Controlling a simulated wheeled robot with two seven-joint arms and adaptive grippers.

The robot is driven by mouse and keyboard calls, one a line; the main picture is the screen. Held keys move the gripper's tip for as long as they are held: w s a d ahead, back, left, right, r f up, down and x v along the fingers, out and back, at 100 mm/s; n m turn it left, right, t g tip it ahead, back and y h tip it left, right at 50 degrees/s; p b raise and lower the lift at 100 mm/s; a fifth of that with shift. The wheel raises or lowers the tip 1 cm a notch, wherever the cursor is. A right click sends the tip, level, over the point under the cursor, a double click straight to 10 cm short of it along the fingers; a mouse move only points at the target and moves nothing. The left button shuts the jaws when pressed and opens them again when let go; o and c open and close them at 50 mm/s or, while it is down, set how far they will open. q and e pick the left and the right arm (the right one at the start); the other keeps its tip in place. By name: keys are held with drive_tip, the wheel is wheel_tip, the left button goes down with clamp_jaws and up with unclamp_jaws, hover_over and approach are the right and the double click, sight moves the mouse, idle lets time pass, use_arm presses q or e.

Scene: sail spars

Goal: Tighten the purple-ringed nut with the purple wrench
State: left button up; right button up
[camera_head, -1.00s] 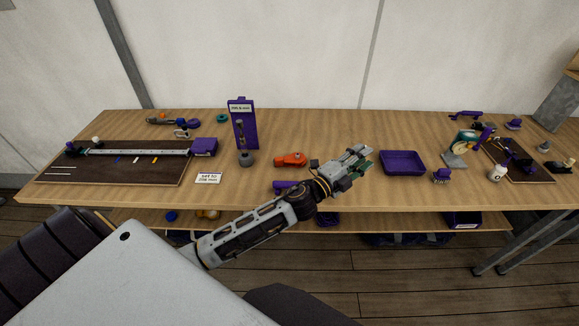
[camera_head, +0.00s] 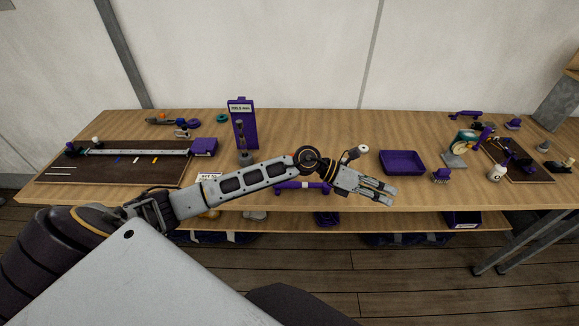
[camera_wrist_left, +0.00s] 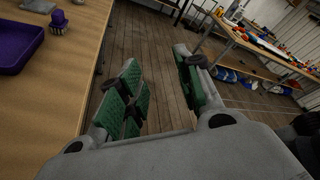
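A purple bar-shaped thing (camera_head: 318,187) lies at the table's front edge, partly hidden by my left arm; I cannot tell whether it is the purple wrench. I cannot make out a purple-ringed nut for sure. My left gripper (camera_head: 384,189) is over the front edge of the table, right of that bar and in front of the purple tray. In the left wrist view its green-padded fingers (camera_wrist_left: 160,95) stand apart with only floor showing between them. My right gripper is not in view.
A purple tray (camera_head: 403,174) and a purple brush (camera_head: 441,176) are right of the gripper. A purple upright stand (camera_head: 250,128) is behind my arm. A dark board with a rail (camera_head: 120,171) lies left; another fixture board (camera_head: 535,174) lies right. Bare table (camera_head: 330,125) stretches along the back.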

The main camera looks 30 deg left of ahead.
use_arm(q)
drive_tip(key=a+f+m+g+y, duration=0.1)
drive_tip(key=a+y, duration=0.3)
drive_tip(key=a, duration=0.6)
drive_tip(key=a+f+m+g+y, duration=0.1)
drive_tip(key=a+y, duration=0.4)
drive_tip(key=a, duration=0.5)
drive_tip(key=w+a+f+m+g+y, duration=0.1)
drive_tip(key=a+f+y, duration=0.4)
drive_tip(key=a, duration=0.5)
drive_tip(key=shift+a+m+g, duration=0.2)
drive_tip(key=shift+m+g, duration=0.4)
drive_tip(key=shift+m, duration=0.4)
drive_tip(key=shift+f, duration=0.1)
drive_tip(key=shift+f+b, duration=2)
drive_tip(key=shift+f, duration=1.9)
drive_tip(key=shift+w+r, duration=0.1)
clamp_jaws()
drive_tip(key=shift+r, duration=0.1)
drive_tip(key=shift+r, duration=0.1)
